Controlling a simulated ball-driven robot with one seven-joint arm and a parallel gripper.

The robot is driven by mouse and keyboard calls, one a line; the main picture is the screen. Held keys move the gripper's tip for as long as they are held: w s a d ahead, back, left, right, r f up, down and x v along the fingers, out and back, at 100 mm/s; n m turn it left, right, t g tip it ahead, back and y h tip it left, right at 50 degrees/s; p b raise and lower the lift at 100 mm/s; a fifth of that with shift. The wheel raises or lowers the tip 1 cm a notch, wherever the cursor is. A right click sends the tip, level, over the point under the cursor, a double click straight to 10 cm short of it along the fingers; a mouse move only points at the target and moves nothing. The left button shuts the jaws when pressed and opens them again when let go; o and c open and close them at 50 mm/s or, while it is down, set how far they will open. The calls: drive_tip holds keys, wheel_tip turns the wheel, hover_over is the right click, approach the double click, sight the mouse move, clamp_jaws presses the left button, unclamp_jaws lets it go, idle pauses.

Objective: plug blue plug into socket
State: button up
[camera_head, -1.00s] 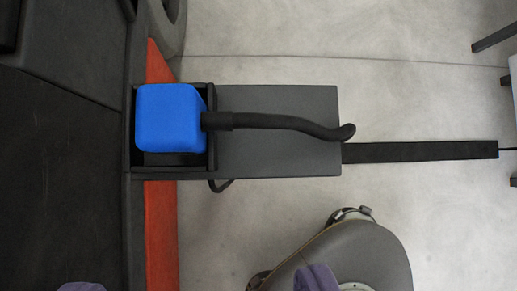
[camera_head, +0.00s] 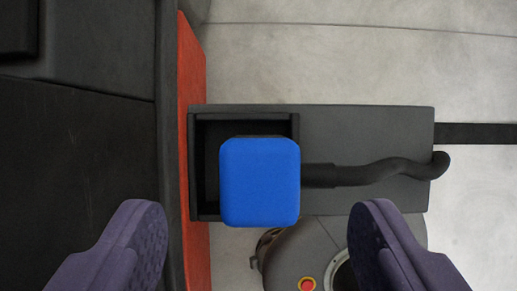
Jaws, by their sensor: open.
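The blue plug (camera_head: 260,183) is a rounded blue block with a black cable (camera_head: 375,172) running right from it. It sits in or over a dark open-topped holder (camera_head: 243,116), toward the holder's right and lower side; how deep it sits I cannot tell. My gripper (camera_head: 258,222) is open, with purple fingertips at the bottom of the view, one left and one right of the plug's lower edge. Neither finger touches the plug. I cannot make out a socket in this view.
The holder is at the left end of a grey shelf (camera_head: 370,135). A red-orange strip (camera_head: 193,80) and a dark panel (camera_head: 80,150) lie left. A grey rounded thing with a red button (camera_head: 307,284) is below. Pale floor (camera_head: 330,60) is beyond.

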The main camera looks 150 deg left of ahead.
sight(259, 196)
drive_tip(key=shift+w+f, duration=0.1)
drive_tip(key=shift+f, duration=0.2)
drive_tip(key=b+x, duration=0.2)
drive_tip(key=x, duration=0.1)
drive_tip(key=b+x, duration=0.1)
drive_tip(key=x, duration=0.1)
drive_tip(key=shift+s+f+b, duration=0.2)
drive_tip(key=shift+f+b, duration=0.1)
drive_tip(key=shift+r, duration=0.1)
drive_tip(key=shift+a, duration=0.1)
drive_tip(key=c, duration=0.7)
